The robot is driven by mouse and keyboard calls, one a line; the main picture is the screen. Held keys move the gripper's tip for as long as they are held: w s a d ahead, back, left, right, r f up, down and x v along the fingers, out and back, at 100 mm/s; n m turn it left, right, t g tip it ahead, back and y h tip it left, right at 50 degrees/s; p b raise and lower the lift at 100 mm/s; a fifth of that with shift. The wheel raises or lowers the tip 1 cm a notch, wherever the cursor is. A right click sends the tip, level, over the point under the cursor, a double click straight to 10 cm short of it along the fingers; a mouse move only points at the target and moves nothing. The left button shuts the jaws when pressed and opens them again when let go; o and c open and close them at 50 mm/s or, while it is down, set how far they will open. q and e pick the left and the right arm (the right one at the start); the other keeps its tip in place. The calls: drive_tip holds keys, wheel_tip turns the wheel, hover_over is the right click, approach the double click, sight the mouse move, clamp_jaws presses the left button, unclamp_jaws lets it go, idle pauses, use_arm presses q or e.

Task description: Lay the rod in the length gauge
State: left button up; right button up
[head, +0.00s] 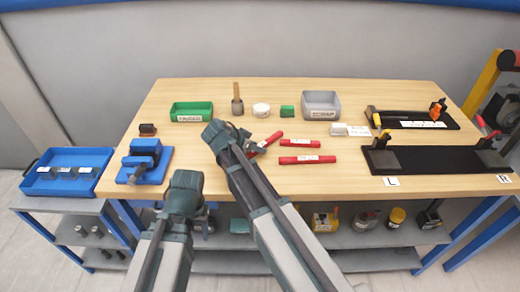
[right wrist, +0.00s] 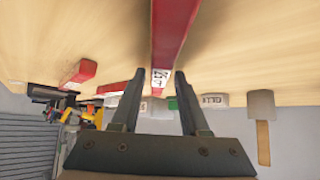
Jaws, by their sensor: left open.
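Three red rods with white labels lie on the table: a tilted one (head: 267,141) beside my right gripper, a longer one (head: 307,159) in front and another (head: 313,143) behind it. My right gripper (head: 250,143) is low over the table. In the right wrist view its fingers (right wrist: 159,75) are apart, with the tilted rod (right wrist: 172,35) between or just beyond them and slim gaps on both sides. My left gripper (head: 183,183) is open at the table's front edge. Two black fixtures, one at the back right (head: 385,124) and one at the front right (head: 435,160), stand there; I cannot tell which is the gauge.
A green bin (head: 192,107), a grey scrap bin (head: 321,101), a white round tub (head: 261,109) and a green block (head: 287,111) stand at the back. A blue vise (head: 143,161) is at the left. The front middle of the table is clear.

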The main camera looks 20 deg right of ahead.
clamp_jaws()
idle(0.3)
